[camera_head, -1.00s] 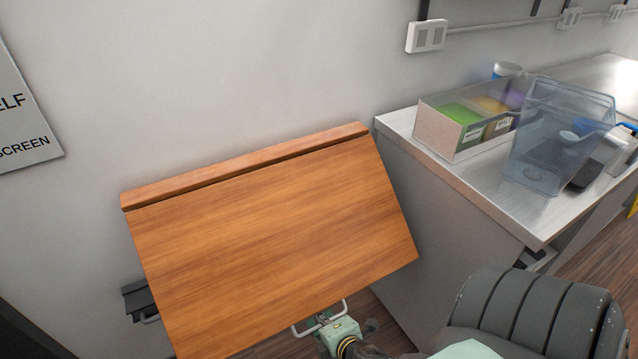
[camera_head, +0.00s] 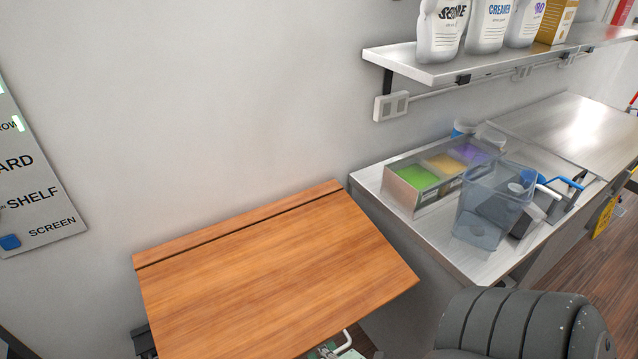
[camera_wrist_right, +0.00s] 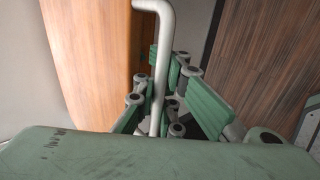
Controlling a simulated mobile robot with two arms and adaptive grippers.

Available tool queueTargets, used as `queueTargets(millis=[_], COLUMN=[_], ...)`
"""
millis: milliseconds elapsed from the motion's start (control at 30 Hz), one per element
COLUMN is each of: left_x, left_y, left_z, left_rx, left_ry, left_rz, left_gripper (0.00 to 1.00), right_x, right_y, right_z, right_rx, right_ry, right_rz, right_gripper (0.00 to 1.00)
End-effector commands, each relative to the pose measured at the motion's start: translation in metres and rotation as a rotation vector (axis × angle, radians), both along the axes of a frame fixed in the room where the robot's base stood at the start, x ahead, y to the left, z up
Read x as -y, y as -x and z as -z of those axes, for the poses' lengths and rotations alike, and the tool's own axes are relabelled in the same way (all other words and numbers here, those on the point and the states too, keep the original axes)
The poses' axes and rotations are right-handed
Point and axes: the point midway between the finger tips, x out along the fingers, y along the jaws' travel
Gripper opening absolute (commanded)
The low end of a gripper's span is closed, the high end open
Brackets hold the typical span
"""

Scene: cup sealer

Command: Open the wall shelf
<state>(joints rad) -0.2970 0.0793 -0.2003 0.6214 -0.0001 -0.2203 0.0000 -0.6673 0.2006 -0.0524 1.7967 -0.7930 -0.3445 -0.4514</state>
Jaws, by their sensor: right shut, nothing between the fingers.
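The wall shelf (camera_head: 275,275) is an orange-brown wooden panel hinged to a narrow strip along the wall. It stands out from the wall, sloping somewhat downward to its front edge. My right gripper (camera_head: 328,350) is below the shelf's front edge, mostly cut off by the frame bottom and hidden by the panel. In the right wrist view, the green gripper fingers (camera_wrist_right: 170,100) are shut, close to the wood (camera_wrist_right: 110,60). A pale bent rod (camera_wrist_right: 158,60) crosses in front of them; I cannot tell what it belongs to. My left gripper is out of view.
A metal counter (camera_head: 445,250) stands right of the shelf, holding a powder box (camera_head: 405,195) and a clear bin (camera_head: 485,220). Above it, a metal wall shelf (camera_head: 435,73) carries bottles. A labelled sign (camera_head: 40,205) hangs on the left. The wall above the panel is bare.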

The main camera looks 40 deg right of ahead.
Motion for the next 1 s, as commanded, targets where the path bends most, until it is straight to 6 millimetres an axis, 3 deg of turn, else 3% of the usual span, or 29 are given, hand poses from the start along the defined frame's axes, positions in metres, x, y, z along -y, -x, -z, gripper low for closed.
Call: queueTargets(millis=[33, 400, 1000], left_x=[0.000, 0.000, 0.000], left_y=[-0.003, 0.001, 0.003], left_z=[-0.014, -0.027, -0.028], left_rx=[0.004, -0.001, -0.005], left_ry=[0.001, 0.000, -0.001], left_rz=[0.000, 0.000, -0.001], left_gripper=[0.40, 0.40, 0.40], right_x=[-0.004, -0.004, -0.005], right_y=[0.012, 0.017, 0.018], right_z=[-0.010, -0.053, -0.059], right_rx=[-0.021, -0.023, -0.025], right_ry=[-0.010, -0.007, -0.010], right_rz=[0.001, 0.002, 0.005], right_gripper=[0.00, 0.00, 0.02])
